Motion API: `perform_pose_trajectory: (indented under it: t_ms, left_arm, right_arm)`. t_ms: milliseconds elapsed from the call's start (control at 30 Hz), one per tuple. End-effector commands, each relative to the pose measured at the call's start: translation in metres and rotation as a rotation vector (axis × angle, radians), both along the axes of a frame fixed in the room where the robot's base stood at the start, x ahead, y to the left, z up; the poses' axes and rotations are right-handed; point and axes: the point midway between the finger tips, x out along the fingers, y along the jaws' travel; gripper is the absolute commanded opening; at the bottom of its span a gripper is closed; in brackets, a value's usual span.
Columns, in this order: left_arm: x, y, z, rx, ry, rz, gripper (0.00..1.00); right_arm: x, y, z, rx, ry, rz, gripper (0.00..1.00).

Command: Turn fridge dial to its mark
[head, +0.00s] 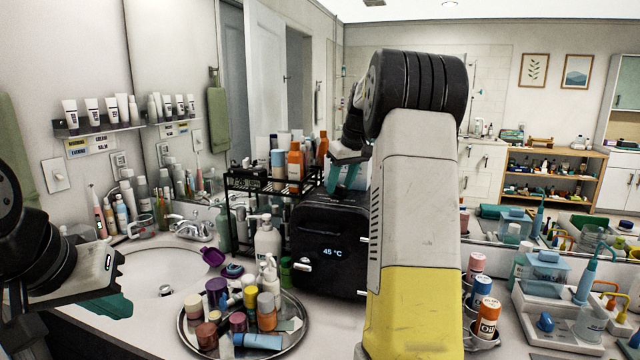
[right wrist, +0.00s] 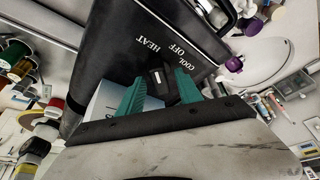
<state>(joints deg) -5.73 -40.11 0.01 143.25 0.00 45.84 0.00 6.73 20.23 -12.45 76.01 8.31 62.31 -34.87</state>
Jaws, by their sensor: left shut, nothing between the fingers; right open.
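The fridge (head: 325,225) is a black box on the counter with a display reading 45 °C. Its front shows in the head view; the dial is hidden there. In the right wrist view the fridge (right wrist: 130,50) carries upside-down labels COOL, OFF, HEAT. The black dial (right wrist: 160,80) shows beside those labels, between the teal fingers of my right gripper (right wrist: 160,86). The right gripper is open; I cannot tell whether a finger touches the dial. In the head view my right gripper (head: 347,175) is above the fridge top. My left gripper (head: 118,304) is shut and empty at the lower left.
A black rack (head: 250,180) with bottles stands beside and behind the fridge. A round tray (head: 185,325) of bottles and jars is in front. The sink (head: 150,275) is left. My right arm blocks the view right of the fridge, where spray cans (head: 487,318) stand.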

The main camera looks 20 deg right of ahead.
Motion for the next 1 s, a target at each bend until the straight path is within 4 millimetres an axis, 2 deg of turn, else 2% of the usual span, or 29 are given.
perform_pose_trajectory:
  t_ms: [200,400,767,1000]
  left_arm:
    - [0.0000,0.0000,0.0000,0.000,0.000,0.000,0.00]
    - [0.0001,0.0000,0.0001,0.000,0.000,0.000,0.00]
    - [0.0000,0.0000,0.0000,0.000,0.000,0.000,0.00]
    - [0.0000,0.0000,0.0000,0.000,0.000,0.000,0.00]
  right_arm:
    - [0.0001,0.0000,-0.0004,0.000,0.000,0.000,0.40]
    - [-0.0001,0.0000,-0.0003,0.000,0.000,0.000,0.01]
    - [-0.0004,0.0006,-0.0002,0.000,0.001,-0.025,0.00]
    - [-0.0005,0.0018,0.0001,-0.001,0.001,-0.140,0.00]
